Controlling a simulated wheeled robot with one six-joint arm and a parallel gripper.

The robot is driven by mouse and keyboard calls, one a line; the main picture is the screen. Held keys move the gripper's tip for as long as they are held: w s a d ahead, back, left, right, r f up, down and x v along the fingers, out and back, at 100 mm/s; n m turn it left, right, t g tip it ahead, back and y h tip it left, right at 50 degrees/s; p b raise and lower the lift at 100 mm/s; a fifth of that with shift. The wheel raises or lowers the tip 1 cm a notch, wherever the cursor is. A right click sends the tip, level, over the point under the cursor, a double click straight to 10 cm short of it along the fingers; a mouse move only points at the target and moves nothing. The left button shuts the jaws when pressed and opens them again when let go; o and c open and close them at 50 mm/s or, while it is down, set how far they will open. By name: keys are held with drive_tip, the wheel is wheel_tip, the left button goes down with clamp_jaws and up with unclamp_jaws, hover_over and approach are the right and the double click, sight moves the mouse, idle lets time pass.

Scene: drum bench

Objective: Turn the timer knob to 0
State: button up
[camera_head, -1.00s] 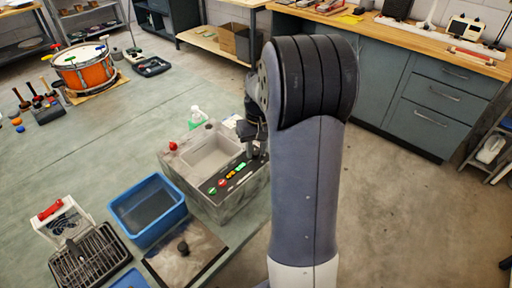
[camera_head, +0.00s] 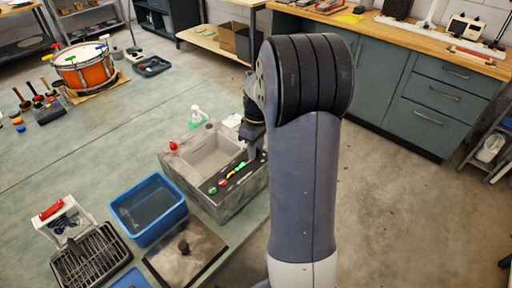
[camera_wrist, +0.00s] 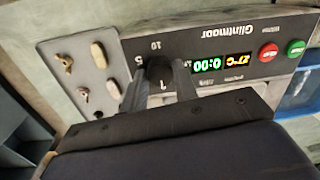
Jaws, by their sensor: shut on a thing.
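The bath unit (camera_head: 237,203), grey with a sunken basin, stands on the bench in the head view. In the wrist view its dark panel (camera_wrist: 225,35), marked Glintmaor, appears upside down. The timer scale shows 10, 5 and 1 around my gripper (camera_wrist: 160,70). My gripper is shut on the timer knob, which the fingers mostly hide; I cannot read its pointer. The green display (camera_wrist: 208,65) reads 0:00, and the orange display (camera_wrist: 237,60) beside it seems to read 27°C. In the head view my gripper is at the unit's right end, partly hidden by my arm.
A red button (camera_wrist: 268,52) and a green button (camera_wrist: 296,48) sit on the panel. A pale plate (camera_wrist: 75,65) with tan knobs and metal fittings lies beside it.

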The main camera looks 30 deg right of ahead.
sight(257, 150)
idle(0.4)
drive_tip(key=o, duration=1)
drive_tip(key=r, duration=1)
drive_tip(key=shift+w+d+r, duration=0.15)
drive_tip(key=shift+d+r, duration=0.1)
drive_tip(key=shift+r, duration=0.15)
drive_tip(key=shift+f, duration=0.1)
drive_tip(key=f, duration=1)
drive_tip(key=shift+a+f, duration=0.25)
drive_tip(key=shift+f, duration=0.1)
drive_tip(key=shift+r, duration=0.1)
